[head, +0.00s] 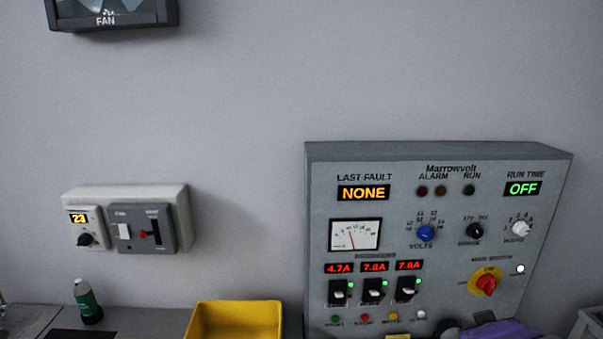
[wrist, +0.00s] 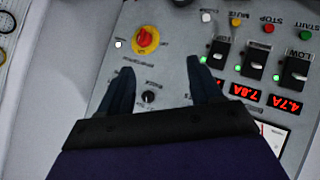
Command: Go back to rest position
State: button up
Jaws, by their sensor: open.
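My gripper (wrist: 158,88) shows in the wrist view with its two dark fingers spread apart and nothing between them. It is in front of the grey Marrowvolt control panel (head: 400,212), which looks upside down in that view. A black knob (wrist: 149,96) of the panel shows between the fingers, and the red and yellow rotary switch (wrist: 147,38) lies beyond the fingertips. I cannot tell whether the fingers touch the panel. In the head view the gripper itself is not clearly visible; a purple shape at the bottom right may be part of my arm.
A yellow bin (head: 236,318) and a green bottle with a white cap (head: 86,300) stand on the counter below the wall. The wall between the box and panel is clear.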

jog(key=s+a+f+g+y, duration=0.3)
jog(key=s+a+g, duration=0.2)
jog(key=s+a, duration=0.5)
jog(key=s+a+f+g+y, duration=0.2)
jog(key=s+a+g, duration=0.3)
jog(key=s+a, duration=0.6)
jog(key=s+f, duration=0.1)
jog(key=s, duration=0.3)
jog(key=shift+s+a+f+g+y, duration=0.15)
jog(key=shift+s+a+g+y, duration=0.1)
jog(key=shift+g+y, duration=0.15)
jog(key=shift+d, duration=0.2)
